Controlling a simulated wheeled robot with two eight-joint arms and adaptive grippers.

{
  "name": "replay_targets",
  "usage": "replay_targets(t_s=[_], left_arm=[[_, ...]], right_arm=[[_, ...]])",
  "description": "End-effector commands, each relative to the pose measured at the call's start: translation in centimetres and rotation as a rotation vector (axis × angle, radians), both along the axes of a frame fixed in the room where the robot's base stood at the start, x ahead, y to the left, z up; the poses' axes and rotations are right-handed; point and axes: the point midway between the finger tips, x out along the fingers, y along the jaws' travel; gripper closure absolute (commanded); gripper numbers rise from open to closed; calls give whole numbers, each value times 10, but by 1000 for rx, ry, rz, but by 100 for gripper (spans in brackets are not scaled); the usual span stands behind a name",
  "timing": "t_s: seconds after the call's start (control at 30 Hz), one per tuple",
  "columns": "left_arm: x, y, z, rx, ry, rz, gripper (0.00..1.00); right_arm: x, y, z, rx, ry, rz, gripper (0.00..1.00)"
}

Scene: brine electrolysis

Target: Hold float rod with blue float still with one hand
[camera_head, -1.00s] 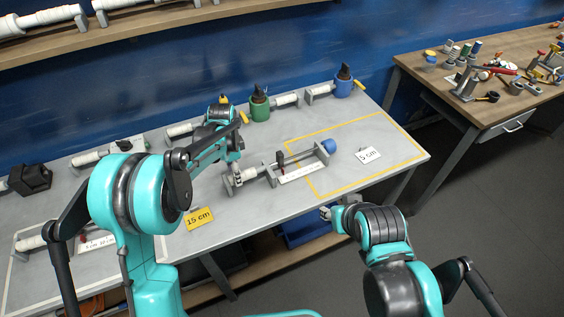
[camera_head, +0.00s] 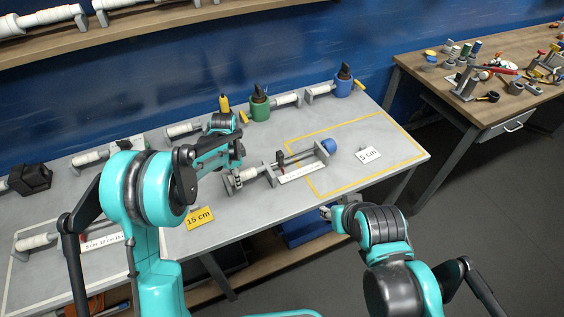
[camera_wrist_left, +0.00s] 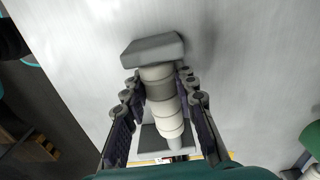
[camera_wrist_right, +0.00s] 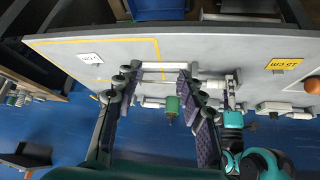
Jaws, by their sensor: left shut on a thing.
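The float rod with the blue float (camera_head: 328,146) lies across the grey table. My left gripper (camera_head: 234,168) is at the cylinder end. In the left wrist view its fingers (camera_wrist_left: 160,85) lie on both sides of the white and grey cylinder (camera_wrist_left: 163,98), shut on it, with a grey end block (camera_wrist_left: 152,50) just beyond. My right gripper (camera_head: 327,212) is open and empty off the table's front edge; its spread fingers show in the right wrist view (camera_wrist_right: 158,80).
A yellow outline (camera_head: 345,190) and a white 5 cm card (camera_head: 368,155) are at the right of the table. A yellow 15 cm card (camera_head: 199,217) lies near the front edge. Green (camera_head: 260,108) and blue (camera_head: 344,86) holders stand at the back.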

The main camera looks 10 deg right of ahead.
Motion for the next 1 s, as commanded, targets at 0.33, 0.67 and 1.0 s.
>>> replay_targets(t_s=[0.33, 0.67, 1.0], left_arm=[[0, 0, 0, 0, -1, 0, 100], [0, 0, 0, 0, 0, 0, 100], [0, 0, 0, 0, 0, 0, 100]], right_arm=[[2, 1, 2, -1, 5, 3, 60], [60, 14, 44, -20, 121, 64, 60], [155, 41, 65, -51, 296, 159, 60]])
